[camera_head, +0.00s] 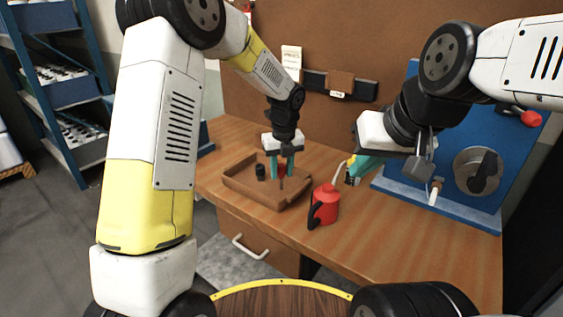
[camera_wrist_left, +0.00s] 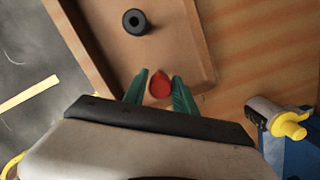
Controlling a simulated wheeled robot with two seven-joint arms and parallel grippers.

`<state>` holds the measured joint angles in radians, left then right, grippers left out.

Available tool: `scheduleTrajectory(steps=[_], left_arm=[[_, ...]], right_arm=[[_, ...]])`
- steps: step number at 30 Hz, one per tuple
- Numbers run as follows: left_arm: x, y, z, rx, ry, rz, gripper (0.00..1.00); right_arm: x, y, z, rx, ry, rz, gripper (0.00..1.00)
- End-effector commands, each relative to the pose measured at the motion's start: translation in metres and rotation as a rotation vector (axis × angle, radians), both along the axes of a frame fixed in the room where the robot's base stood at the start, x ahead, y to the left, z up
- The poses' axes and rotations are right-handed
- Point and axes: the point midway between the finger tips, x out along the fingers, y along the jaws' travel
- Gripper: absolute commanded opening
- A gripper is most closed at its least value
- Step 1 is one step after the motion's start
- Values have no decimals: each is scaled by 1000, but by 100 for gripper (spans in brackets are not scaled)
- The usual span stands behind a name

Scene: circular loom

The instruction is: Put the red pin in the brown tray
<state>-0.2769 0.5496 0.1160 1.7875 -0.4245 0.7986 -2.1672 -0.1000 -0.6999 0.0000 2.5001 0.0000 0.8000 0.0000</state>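The red pin (camera_wrist_left: 160,86) sits between the two green fingers of my left gripper (camera_wrist_left: 157,80), with the fingers close against its sides. In the head view, my left gripper (camera_head: 281,167) points down over the brown tray (camera_head: 240,190), and the red pin (camera_head: 282,171) shows between its fingertips, with a dark shaft below. The pin is inside the tray's outline, near its right wall; whether its lower end touches the floor I cannot tell. My right gripper (camera_head: 353,172) is beside the red oil can's spout, away from the tray; its fingers are partly hidden.
A black cylinder (camera_head: 260,172) stands in the tray, left of the pin. A red oil can (camera_head: 324,205) stands right of the tray. A blue panel with a dark knob (camera_head: 478,170) is at the right. The bench front right (camera_head: 400,240) is clear.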

Motion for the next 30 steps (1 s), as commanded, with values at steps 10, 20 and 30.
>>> scheduleTrajectory(steps=[10,20,30], left_arm=[[0,0,1,0,0,0,47],[-4,-2,43,-2,-6,0,47],[-14,-5,107,-1,-3,0,47]], right_arm=[[0,0,0,0,0,0,0],[0,0,0,0,0,0,0],[0,0,0,0,0,0,0]])
